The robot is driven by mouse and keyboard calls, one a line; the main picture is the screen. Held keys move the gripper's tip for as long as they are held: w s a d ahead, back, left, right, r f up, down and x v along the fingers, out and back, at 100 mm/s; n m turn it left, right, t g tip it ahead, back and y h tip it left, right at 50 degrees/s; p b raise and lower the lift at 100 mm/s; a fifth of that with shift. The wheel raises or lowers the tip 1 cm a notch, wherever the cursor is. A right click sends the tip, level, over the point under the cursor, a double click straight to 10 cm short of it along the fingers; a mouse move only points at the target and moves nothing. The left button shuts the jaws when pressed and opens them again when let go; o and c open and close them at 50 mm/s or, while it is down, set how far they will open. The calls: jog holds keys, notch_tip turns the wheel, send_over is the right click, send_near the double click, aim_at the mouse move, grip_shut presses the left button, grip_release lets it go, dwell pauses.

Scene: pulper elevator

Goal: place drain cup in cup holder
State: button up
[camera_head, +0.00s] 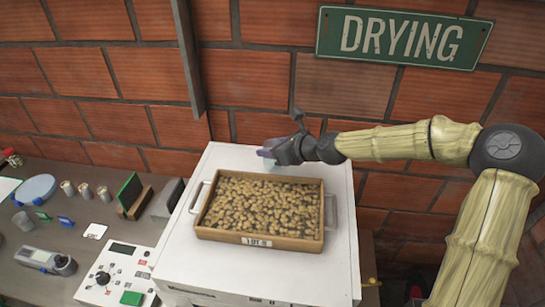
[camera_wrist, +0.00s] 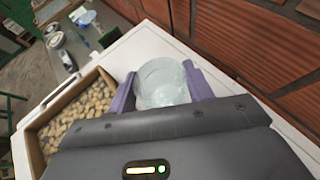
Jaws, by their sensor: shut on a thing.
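My gripper (camera_head: 268,153) is behind the tray, above the back of the white machine top. In the wrist view its two purple fingers (camera_wrist: 163,82) are shut on a clear, greenish cup (camera_wrist: 160,90), one finger on each side. I take this cup to be the drain cup. In the head view the cup is mostly hidden by the gripper. I cannot pick out a cup holder for certain in either view.
A wooden tray (camera_head: 205,229) of beans fills much of the white machine top (camera_head: 185,265). A dark table (camera_head: 50,225) on the left bears several small metal cups, a round blue-grey dish (camera_head: 34,188) and devices. A brick wall (camera_head: 245,85) stands close behind my gripper.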

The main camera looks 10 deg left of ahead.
jog(key=shift+f+p, duration=0.55)
jog(key=shift+f, duration=1.3)
jog(key=shift+f, duration=0.15)
jog(key=o, duration=1)
jog(key=shift+r, duration=0.2)
jog(key=b+v, duration=0.2)
jog(key=v, duration=1)
jog(key=shift+b, duration=0.35)
